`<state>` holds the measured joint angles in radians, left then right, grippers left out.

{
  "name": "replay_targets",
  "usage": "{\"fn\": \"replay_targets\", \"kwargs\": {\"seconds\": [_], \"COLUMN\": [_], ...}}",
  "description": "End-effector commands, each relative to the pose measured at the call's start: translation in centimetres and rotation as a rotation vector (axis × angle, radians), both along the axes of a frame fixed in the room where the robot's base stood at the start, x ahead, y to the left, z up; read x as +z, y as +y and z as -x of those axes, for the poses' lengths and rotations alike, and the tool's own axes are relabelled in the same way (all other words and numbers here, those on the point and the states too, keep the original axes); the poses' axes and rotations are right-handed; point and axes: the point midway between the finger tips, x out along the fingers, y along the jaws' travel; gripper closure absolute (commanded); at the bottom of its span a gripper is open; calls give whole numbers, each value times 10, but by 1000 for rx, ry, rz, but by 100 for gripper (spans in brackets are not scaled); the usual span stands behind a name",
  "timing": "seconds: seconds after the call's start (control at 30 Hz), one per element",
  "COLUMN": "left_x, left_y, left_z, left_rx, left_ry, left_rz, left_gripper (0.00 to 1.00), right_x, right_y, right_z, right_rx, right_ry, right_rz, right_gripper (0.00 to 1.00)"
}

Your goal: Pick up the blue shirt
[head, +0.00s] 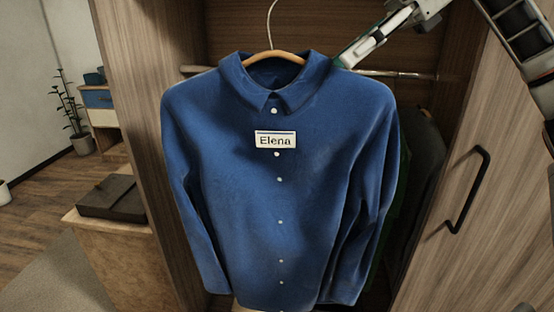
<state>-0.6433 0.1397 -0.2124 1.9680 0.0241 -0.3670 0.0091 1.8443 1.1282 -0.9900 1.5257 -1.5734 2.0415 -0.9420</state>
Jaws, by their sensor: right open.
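The blue shirt (278,200) hangs upright on a hanger (272,52) with a brown body and a thin metal hook. It faces me in the front opening of a wooden wardrobe. It has a collar, white buttons and a name tag (275,140) reading "Elena". My right gripper (368,43) comes in from the upper right, beside the collar and above the shirt's right shoulder in the picture. It is open; its fingertips lie close to the shoulder, and whether they touch the cloth I cannot tell. My left gripper is not in view.
A metal rail (397,75) crosses the wardrobe behind the shirt. Dark and green garments (418,165) hang behind at the right. A wooden door with a black handle (468,190) stands at the right. A dark box (112,199) sits on a low cabinet at the left.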

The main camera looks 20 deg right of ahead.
Motion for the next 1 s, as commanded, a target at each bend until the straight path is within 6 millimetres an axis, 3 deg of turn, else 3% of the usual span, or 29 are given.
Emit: {"fn": "replay_targets", "kwargs": {"seconds": [0.13, 0.5, 0.7, 1.0], "left_x": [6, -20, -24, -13], "left_y": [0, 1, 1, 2], "left_z": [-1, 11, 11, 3], "left_rx": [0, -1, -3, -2], "left_ry": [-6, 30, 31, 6], "left_rz": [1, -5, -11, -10], "left_gripper": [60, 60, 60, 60], "right_x": [-14, -45, -64, -68], "right_y": [-1, 23, 42, 48], "right_z": [-3, -15, -24, -26], "right_rx": [-3, -2, -2, -4], "right_ry": [21, 25, 25, 22], "right_rz": [62, 68, 67, 65], "right_gripper": [46, 46, 46, 46]}}
